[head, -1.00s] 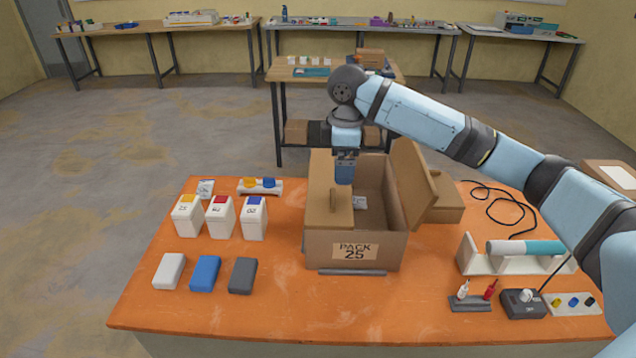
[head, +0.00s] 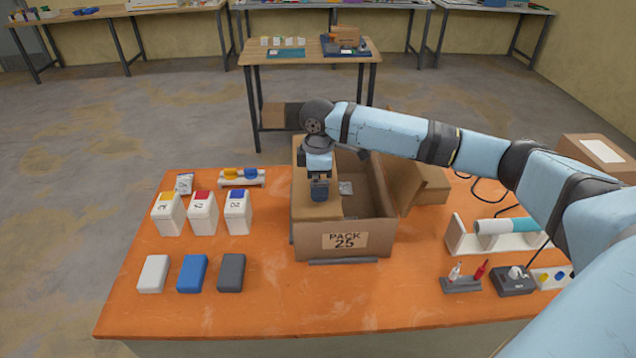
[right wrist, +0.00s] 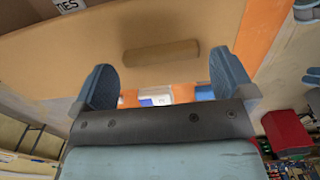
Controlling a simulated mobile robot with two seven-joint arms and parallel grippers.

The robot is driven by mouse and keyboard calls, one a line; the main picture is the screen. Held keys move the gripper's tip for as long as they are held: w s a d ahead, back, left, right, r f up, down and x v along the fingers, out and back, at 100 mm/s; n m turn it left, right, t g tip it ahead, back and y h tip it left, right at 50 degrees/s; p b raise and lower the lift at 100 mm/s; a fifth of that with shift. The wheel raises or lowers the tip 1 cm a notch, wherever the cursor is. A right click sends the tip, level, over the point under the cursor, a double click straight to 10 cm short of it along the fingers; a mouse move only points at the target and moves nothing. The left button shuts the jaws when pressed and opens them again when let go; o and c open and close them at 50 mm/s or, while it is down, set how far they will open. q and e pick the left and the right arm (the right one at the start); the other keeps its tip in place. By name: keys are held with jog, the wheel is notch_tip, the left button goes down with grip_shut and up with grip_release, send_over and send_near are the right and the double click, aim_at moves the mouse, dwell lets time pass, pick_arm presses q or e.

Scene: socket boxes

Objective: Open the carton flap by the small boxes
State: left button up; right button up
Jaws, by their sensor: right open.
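The cardboard carton (head: 345,241), labelled PACK 25, stands on the orange bench in the head view. Its left flap (head: 301,208), on the side of the small boxes, lies over the left half of the opening. Its right flap (head: 404,178) stands folded outward. My right gripper (head: 319,192) is over the left flap and hides the flap's tab in the head view. In the right wrist view the tab (right wrist: 160,53) lies ahead of my open right gripper (right wrist: 164,80), between the lines of its fingers, with nothing held. My left gripper is out of view.
Small white boxes with a yellow (head: 168,213), a red (head: 203,213) and a blue top (head: 237,212) stand left of the carton. White, blue and grey blocks (head: 231,272) lie in front of them. A rack with a cylinder (head: 497,241) is at right.

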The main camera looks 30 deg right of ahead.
jog(key=shift+f, duration=0.95)
jog(key=shift+c, duration=0.2)
jog(key=shift+r, duration=0.1)
jog(key=c, duration=1.1)
